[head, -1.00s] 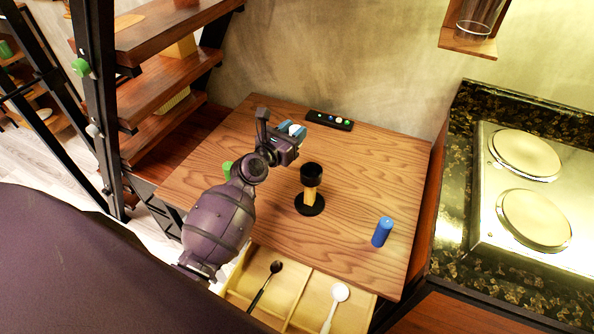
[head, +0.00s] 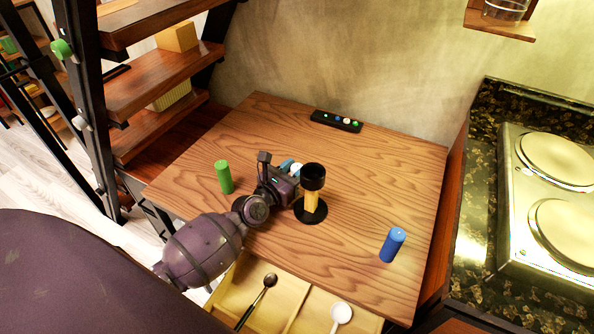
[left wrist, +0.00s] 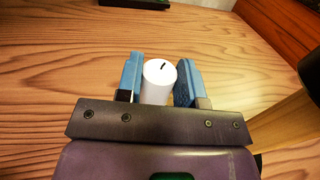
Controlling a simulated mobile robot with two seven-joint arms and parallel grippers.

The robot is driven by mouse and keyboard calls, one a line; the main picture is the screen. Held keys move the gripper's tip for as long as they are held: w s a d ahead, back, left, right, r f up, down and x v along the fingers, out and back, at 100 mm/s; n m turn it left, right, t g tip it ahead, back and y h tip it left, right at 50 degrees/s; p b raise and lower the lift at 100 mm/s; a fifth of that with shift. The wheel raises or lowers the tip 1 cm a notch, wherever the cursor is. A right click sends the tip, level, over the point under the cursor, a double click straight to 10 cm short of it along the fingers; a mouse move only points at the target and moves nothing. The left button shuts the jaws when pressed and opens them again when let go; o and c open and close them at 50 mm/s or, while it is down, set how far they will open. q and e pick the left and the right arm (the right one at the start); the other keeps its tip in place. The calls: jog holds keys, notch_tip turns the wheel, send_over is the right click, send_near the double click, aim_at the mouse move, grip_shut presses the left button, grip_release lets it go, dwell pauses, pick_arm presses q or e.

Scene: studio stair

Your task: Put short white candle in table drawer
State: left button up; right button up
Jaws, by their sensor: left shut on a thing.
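The short white candle (left wrist: 159,82) has a dark wick and stands upright between the blue fingers of my left gripper (left wrist: 160,84) in the left wrist view. My left gripper is shut on it. In the head view my left gripper (head: 288,170) is over the table, just left of the black and yellow holder, and only a bit of the candle (head: 296,168) shows. The table drawer (head: 295,312) is open at the table's front edge, with a dark spoon (head: 256,302) in its left compartment and a white spoon (head: 341,314) in its right one. My right gripper is out of view.
On the wooden table (head: 370,200) stand a green candle (head: 224,177), a blue candle (head: 392,245) and the black-topped holder (head: 312,196). A black strip with coloured buttons (head: 336,121) lies at the back. A stove (head: 560,200) is at right, stairs at left.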

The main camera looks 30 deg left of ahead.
pick_arm(q)
jog(key=shift+r, duration=0.1)
jog(key=shift+f, duration=0.3)
jog(key=o, duration=0.9)
jog(key=shift+r, duration=0.1)
jog(key=shift+r, duration=0.1)
